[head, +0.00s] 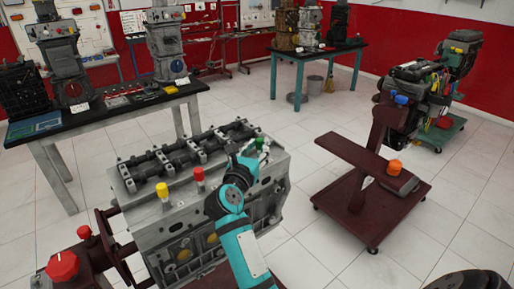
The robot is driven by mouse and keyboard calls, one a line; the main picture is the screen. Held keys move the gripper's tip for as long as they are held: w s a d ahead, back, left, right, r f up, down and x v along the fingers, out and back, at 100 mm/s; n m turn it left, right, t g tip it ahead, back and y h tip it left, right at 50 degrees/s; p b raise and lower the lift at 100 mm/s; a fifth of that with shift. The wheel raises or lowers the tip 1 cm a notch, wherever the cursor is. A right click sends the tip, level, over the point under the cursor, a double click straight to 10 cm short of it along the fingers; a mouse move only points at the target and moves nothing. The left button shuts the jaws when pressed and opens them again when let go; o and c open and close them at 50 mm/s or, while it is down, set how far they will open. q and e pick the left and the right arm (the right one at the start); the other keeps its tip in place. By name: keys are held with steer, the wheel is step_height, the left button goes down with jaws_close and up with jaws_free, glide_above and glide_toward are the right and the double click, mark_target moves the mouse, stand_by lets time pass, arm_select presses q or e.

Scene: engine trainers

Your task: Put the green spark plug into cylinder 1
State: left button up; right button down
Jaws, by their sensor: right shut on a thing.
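The engine block (273,180) stands in the middle, with a dark camshaft (158,160) along its top. My right gripper (257,149), on the teal arm from the bottom, is over the far right end of the block's top. It is shut on the green spark plug (263,141), whose green part shows at the fingertips. The plug's lower end is hidden, so I cannot tell whether it touches the block. A yellow plug (162,191) and a red plug (199,175) stand upright on the block's near top edge. Cylinder numbers are not readable. My left gripper is not in view.
A dark red engine stand (345,157) is to the right, with an engine on a trolley behind it. A workbench (120,107) with engines is at the left, and a teal-legged table (335,52) is at the back. Tiled floor lies clear between.

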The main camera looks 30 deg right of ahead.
steer(key=shift+a+f+b, duration=0.25)
steer(key=shift+f+b, duration=0.25)
steer(key=shift+b, duration=0.05)
stand_by(0.5)
